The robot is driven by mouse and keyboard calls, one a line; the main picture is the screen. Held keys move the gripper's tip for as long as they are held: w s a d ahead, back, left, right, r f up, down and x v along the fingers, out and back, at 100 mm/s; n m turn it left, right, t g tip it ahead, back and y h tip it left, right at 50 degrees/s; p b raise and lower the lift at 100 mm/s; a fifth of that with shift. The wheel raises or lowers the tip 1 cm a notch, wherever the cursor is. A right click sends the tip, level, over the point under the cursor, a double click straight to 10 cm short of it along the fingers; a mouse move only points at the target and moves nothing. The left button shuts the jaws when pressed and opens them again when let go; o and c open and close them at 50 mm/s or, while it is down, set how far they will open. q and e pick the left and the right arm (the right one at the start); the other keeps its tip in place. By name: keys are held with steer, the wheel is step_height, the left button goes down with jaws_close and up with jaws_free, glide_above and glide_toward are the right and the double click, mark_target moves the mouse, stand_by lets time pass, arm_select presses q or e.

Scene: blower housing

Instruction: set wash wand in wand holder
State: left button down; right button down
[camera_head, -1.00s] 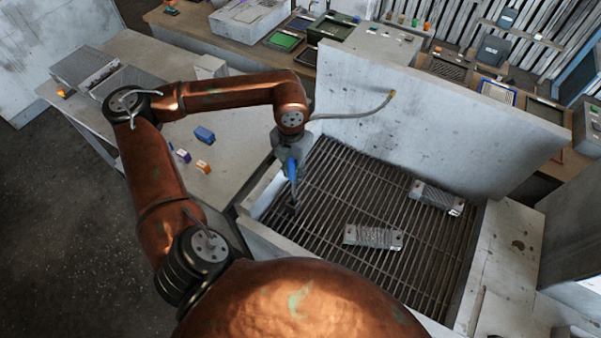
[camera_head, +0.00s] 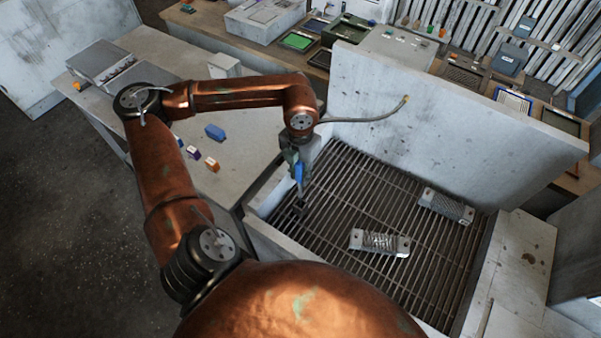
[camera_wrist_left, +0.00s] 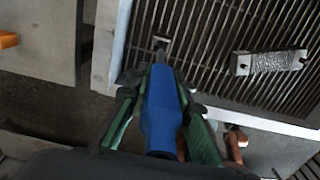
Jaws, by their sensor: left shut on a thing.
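The wash wand (camera_head: 299,172) shows as a blue handle pointing down over the left part of a slatted wash basin. In the left wrist view its blue handle (camera_wrist_left: 161,110) lies between the green fingers. My left gripper (camera_head: 296,163) is shut on this handle. A small dark piece (camera_head: 301,206) shows below the handle at the grate; in the left wrist view a small squarish piece (camera_wrist_left: 160,46) is at the handle's far end. I cannot tell whether this is the wand's tip or the wand holder, nor whether they touch. My right gripper is out of view.
Two grey ribbed metal parts (camera_head: 380,242) (camera_head: 446,206) lie on the grate (camera_head: 345,205). A tall splash wall (camera_head: 450,125) closes the back, with a thin hose (camera_head: 370,118) before it. Small blue (camera_head: 215,132) and orange (camera_head: 212,164) blocks lie on the left table.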

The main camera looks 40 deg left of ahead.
arm_select(q)
steer(key=b, duration=0.3)
glide_above(300, 197)
steer(key=shift+w+a+f, duration=0.1)
steer(key=shift+w+f, duration=0.05)
steer(key=shift+f, duration=0.9)
steer(key=shift+w+a+f, duration=0.1)
steer(key=shift+w+f, duration=0.05)
steer(key=shift+f, duration=0.85)
steer(key=shift+f, duration=0.15)
steer(key=shift+f+b, duration=1.3)
steer(key=shift+f, duration=0.15)
steer(key=shift+f+b, duration=0.85)
steer(key=shift+f, duration=0.2)
